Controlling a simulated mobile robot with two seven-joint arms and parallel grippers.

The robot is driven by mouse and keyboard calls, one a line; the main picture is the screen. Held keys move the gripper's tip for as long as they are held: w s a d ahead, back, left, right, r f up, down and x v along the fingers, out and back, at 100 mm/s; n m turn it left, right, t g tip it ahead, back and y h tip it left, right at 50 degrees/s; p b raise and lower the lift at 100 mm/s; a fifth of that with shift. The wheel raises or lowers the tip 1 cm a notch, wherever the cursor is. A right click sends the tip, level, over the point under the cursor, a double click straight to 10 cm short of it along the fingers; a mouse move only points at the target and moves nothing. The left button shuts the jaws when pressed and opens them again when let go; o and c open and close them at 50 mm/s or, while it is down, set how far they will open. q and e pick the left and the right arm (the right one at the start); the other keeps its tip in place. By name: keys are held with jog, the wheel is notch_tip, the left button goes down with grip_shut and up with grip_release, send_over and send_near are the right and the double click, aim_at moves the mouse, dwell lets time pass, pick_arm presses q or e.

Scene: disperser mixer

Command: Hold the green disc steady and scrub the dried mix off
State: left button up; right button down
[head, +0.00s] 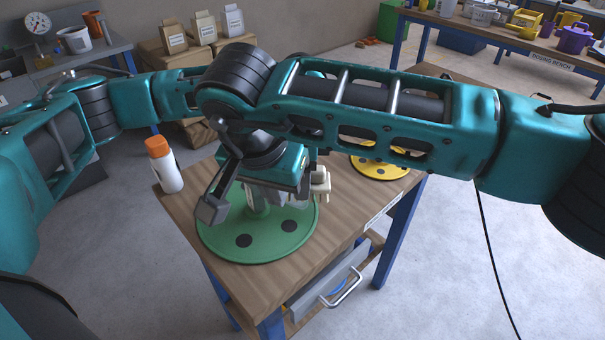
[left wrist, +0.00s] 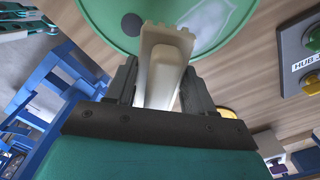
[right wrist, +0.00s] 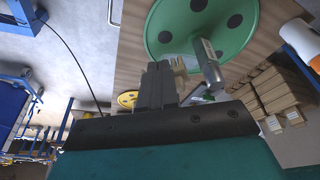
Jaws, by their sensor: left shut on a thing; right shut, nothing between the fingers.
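The green disc (head: 285,250) lies flat on the wooden table, with dark round spots on its face. It also shows at the top of the left wrist view (left wrist: 110,15) and the right wrist view (right wrist: 215,35). My left gripper (left wrist: 155,85) is shut on a cream scrubbing tool (left wrist: 165,60) with a notched end, at the disc's edge. Contact cannot be told. A grey patch (left wrist: 205,15) shows on the disc. My right gripper (right wrist: 157,82) is shut and empty beside the disc. In the head view my arms hide much of the disc's middle.
A white bottle with an orange cap (head: 164,165) stands at the table's left edge. A yellow disc (head: 380,168) lies at the back right. An open drawer (head: 325,285) juts from the front. Cardboard boxes (head: 165,52) stand behind. The table's front corner is clear.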

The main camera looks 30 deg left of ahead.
pick_arm(q)
jog(key=shift+f+b, duration=2.35)
dwell(0.4)
jog(key=shift+s+f, duration=0.1)
jog(key=shift+f, duration=0.05)
